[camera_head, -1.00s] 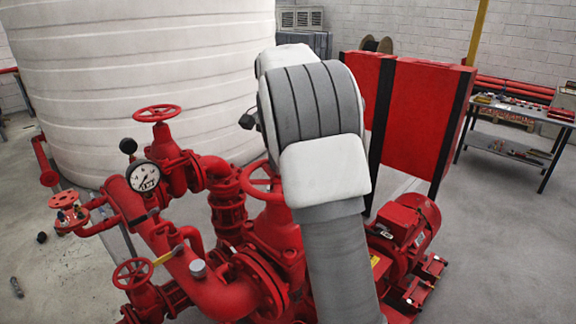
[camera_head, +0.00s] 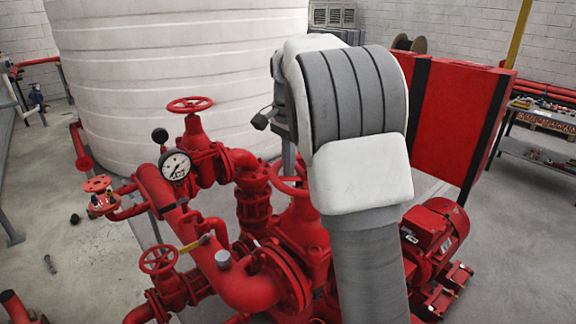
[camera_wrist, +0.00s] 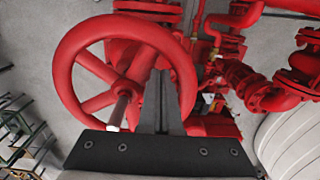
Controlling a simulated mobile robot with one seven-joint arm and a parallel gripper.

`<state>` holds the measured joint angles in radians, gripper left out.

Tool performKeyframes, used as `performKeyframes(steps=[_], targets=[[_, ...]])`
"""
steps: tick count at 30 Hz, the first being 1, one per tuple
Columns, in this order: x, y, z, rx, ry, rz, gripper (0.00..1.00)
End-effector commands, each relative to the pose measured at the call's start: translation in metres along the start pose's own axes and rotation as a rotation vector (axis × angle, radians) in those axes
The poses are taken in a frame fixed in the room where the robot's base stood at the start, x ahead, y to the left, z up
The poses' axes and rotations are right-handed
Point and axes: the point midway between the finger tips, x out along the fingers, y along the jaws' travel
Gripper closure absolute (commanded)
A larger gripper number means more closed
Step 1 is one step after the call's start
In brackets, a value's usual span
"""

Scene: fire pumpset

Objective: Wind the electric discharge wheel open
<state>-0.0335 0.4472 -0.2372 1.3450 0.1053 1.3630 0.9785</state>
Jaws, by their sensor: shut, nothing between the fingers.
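A red spoked handwheel (camera_wrist: 72,75) with a pale stem end (camera_wrist: 121,104) fills the left and middle of the wrist view. My gripper (camera_wrist: 162,78) is shut and empty; its dark fingers overlap the wheel's right side in that view, and I cannot tell whether they touch the rim. In the head view, a red handwheel (camera_head: 284,189) is partly hidden behind my arm and looks like the same one. Other red handwheels stand at the upper left (camera_head: 190,104) and lower left (camera_head: 158,259).
Red pipes (camera_head: 245,287) and a pressure gauge (camera_head: 175,167) crowd the space left of my arm. A red motor (camera_head: 435,235) and tall red cabinets (camera_head: 455,120) stand to the right. A white tank (camera_head: 150,60) stands behind. Bare floor (camera_head: 85,270) shows at the left.

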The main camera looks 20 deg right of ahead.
Motion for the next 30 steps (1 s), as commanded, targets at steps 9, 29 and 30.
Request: performKeyframes(steps=[9, 29, 30], targets=[[-0.028, 0.000, -0.001, 0.001, 0.003, -0.002, 1.00], [-0.079, 0.000, -0.001, 0.000, 0.002, -0.001, 1.00], [-0.079, 0.000, -0.001, 0.000, 0.002, -0.001, 1.00]])
